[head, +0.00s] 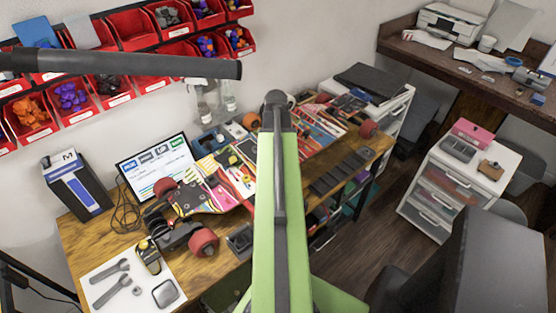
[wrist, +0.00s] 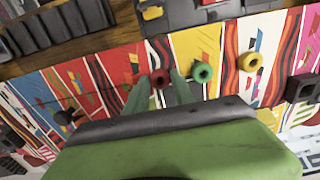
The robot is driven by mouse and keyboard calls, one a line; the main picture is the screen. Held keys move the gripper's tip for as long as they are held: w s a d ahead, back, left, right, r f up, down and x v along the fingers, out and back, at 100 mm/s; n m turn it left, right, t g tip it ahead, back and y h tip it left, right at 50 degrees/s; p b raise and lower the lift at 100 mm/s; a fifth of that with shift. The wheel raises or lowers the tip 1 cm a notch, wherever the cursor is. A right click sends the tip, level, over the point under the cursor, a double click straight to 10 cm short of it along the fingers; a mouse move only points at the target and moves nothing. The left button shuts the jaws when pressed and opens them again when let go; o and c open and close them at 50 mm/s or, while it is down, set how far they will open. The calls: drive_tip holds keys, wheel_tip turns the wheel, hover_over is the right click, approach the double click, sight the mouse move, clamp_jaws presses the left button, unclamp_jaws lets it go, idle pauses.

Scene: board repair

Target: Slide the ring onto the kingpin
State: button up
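In the wrist view, a dark red ring (wrist: 160,78), a green ring (wrist: 202,72) and a yellow ring (wrist: 249,62) sit in a row on a colourful striped surface (wrist: 225,50). My gripper (wrist: 160,80) is open, its two green fingers reaching toward the red ring, one on each side of it. Whether they touch it, I cannot tell. In the head view my green arm hides the gripper and rings. A dark truck with red wheels (head: 204,241) stands at the left end of the patterned board (head: 200,197). I cannot make out the kingpin clearly.
A monitor (head: 155,165) stands behind the board on the wooden bench. A white mat (head: 105,270) with wrenches lies at its front left. Red parts bins (head: 130,28) hang on the wall. A white drawer cabinet (head: 450,185) stands at the right.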

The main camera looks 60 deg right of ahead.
clamp_jaws()
drive_tip(key=shift+r, duration=0.1)
